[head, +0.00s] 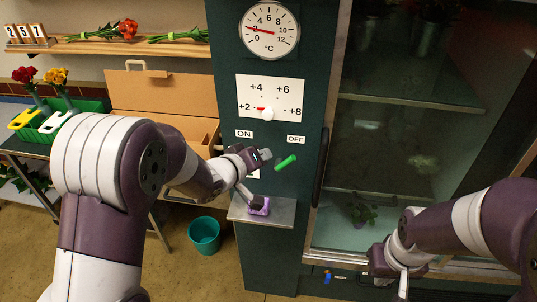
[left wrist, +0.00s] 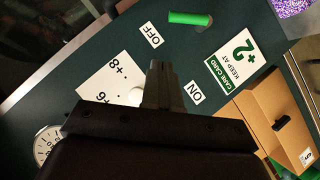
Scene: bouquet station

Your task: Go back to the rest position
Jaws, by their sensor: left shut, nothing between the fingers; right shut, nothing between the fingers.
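My left gripper (head: 265,155) is shut and empty in front of the dark green cabinet panel, just left of a green lever handle (head: 286,162). In the left wrist view its closed fingers (left wrist: 165,85) point at the panel, with the lever handle (left wrist: 190,18) apart from them. My right gripper (head: 403,285) is at the lower right of the head view, shut and empty, in front of the glass cabinet's lower edge. The lever handle slants up to the right, below the OFF label (head: 296,139); the ON label (head: 244,133) is to the left.
A setting dial (head: 268,114) has its red pointer toward +2. A thermometer (head: 269,30) is above it. A small shelf (head: 275,212) holds a purple thing below my left gripper. A teal bucket (head: 204,235) stands on the floor. A glass door (head: 400,130) is at right.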

